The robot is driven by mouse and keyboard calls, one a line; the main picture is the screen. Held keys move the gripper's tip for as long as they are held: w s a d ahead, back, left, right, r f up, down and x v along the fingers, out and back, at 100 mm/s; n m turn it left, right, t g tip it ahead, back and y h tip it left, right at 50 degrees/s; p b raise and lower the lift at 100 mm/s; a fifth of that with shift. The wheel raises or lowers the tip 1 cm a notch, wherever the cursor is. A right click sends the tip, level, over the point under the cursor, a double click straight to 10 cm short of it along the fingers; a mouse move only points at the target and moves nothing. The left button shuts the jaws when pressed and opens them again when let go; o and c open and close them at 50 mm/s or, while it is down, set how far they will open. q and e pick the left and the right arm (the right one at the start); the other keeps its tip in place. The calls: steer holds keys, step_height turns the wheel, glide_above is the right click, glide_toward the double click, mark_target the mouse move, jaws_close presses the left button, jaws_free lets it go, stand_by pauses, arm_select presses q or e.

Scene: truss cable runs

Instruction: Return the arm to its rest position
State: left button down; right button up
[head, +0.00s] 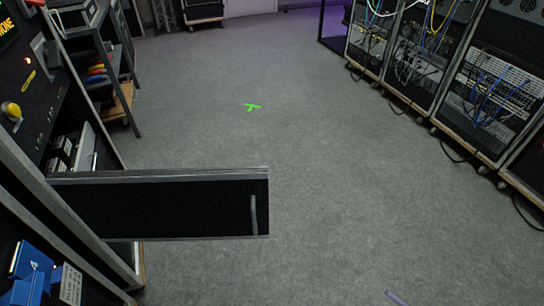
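Neither of my grippers shows in the head view, and no part of my arms can be made out. What they hold, if anything, is out of sight. A dark drawer or panel (160,208) with a metal edge and an upright handle (254,215) juts out to the right from the rack (62,88) on the left side.
Wheeled equipment racks (490,100) with cables line the right. A metal-framed stand (105,62) is at upper left. Blue items (32,262) sit at lower left. A green tape mark (252,107) lies on the grey floor (350,200), which is otherwise mostly clear.

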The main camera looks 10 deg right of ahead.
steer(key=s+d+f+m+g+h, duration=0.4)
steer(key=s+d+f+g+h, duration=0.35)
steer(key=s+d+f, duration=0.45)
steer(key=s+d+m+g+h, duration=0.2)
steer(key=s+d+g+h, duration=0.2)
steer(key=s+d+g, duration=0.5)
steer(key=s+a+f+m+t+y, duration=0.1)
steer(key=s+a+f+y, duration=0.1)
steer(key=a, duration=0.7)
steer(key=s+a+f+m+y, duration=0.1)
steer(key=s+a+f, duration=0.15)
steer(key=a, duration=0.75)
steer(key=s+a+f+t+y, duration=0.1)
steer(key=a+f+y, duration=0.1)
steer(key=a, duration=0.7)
arm_select(q)
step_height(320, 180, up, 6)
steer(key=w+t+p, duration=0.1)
steer(key=p, duration=0.5)
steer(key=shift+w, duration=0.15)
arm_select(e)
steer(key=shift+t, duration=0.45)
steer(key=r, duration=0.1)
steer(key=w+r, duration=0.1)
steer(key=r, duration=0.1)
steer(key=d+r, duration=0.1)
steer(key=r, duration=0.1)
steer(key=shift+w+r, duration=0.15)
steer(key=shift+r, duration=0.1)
